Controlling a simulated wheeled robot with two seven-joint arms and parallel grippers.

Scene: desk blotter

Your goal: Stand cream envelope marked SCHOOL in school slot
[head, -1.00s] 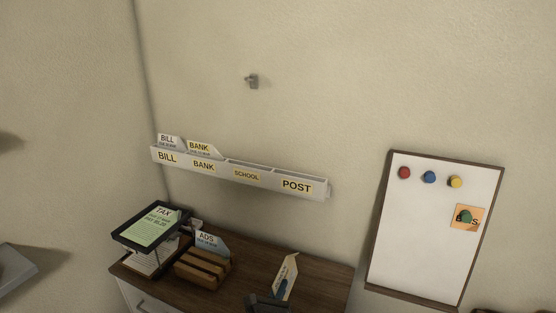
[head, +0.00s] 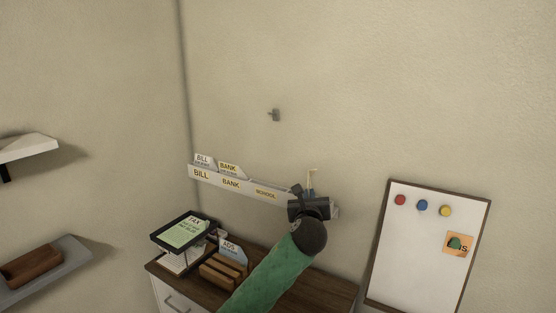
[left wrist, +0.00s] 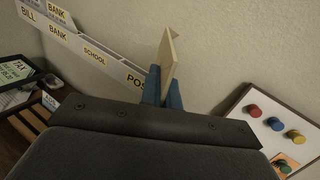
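The cream envelope (left wrist: 169,53) stands upright, nearly edge-on, between the blue fingers of my left gripper (left wrist: 163,88) in the left wrist view. In the head view, my left gripper (head: 309,194) is up at the right end of the wall rack (head: 207,184), and a sliver of the envelope (head: 313,174) shows above it. The gripper is shut on the envelope, in front of or over the POST part; depth is hard to tell. The school slot (head: 266,193) is just left of it, with no envelope visible in it. The envelope's marking is hidden. My right gripper is not in view.
BILL (head: 203,160) and BANK (head: 229,168) envelopes stand in the rack's left slots. Below, the desk (head: 321,289) holds a black tray (head: 160,239) and a wooden sorter (head: 222,270) with an ADS envelope. A whiteboard (head: 421,261) is at right.

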